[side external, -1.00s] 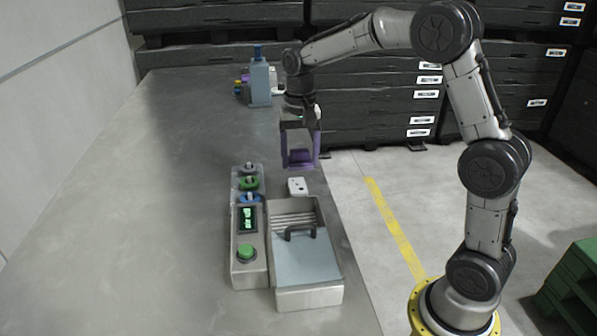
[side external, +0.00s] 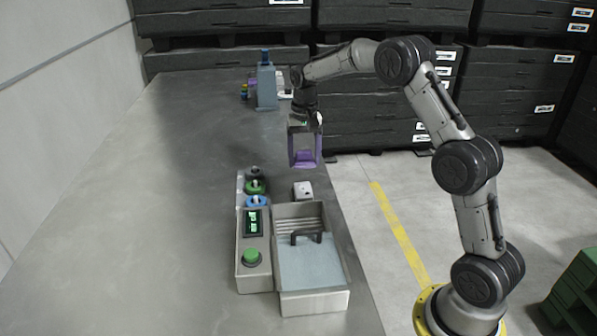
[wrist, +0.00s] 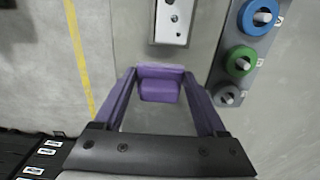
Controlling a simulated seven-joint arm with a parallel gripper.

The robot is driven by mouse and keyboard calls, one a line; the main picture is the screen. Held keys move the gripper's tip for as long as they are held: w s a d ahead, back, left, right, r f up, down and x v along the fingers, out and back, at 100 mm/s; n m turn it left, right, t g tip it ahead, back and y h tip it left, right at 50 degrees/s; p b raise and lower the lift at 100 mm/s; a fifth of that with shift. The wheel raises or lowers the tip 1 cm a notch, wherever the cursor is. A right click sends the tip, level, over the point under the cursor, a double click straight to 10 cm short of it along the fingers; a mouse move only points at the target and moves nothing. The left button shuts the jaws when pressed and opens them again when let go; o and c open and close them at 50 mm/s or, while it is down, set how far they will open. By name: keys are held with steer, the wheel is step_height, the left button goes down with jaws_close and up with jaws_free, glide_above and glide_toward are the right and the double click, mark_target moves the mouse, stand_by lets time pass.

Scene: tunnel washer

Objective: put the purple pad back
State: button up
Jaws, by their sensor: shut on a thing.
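The purple pad (side external: 305,156) hangs at the lower end of my gripper, above the right part of the table. In the wrist view the pad (wrist: 160,84) is a purple block between the tips of two long purple fingers. My gripper (wrist: 160,90) is shut on it. In the side view my gripper (side external: 305,152) points down, beyond a small pale block (side external: 302,190). In the wrist view this block (wrist: 172,20) is a light plate with dark holes, ahead of the pad and apart from it.
A control box (side external: 253,271) with a display and green button stands left of a grey tray (side external: 314,303) with a dark handle. A blue-grey bottle (side external: 266,88) stands farther back. The table's left side is clear.

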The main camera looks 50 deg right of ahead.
mark_target(298, 162)
steer(key=w+f, duration=0.1)
steer(key=w+d+f, duration=0.1)
steer(key=f, duration=0.1)
steer(key=shift+w+f, duration=0.2)
steer(key=shift+w, duration=0.15)
steer(key=shift+f, duration=1.4)
steer(key=shift+a+f, duration=0.1)
steer(key=shift+f, duration=0.05)
steer(key=o, duration=1.2)
steer(key=shift+o, duration=0.2)
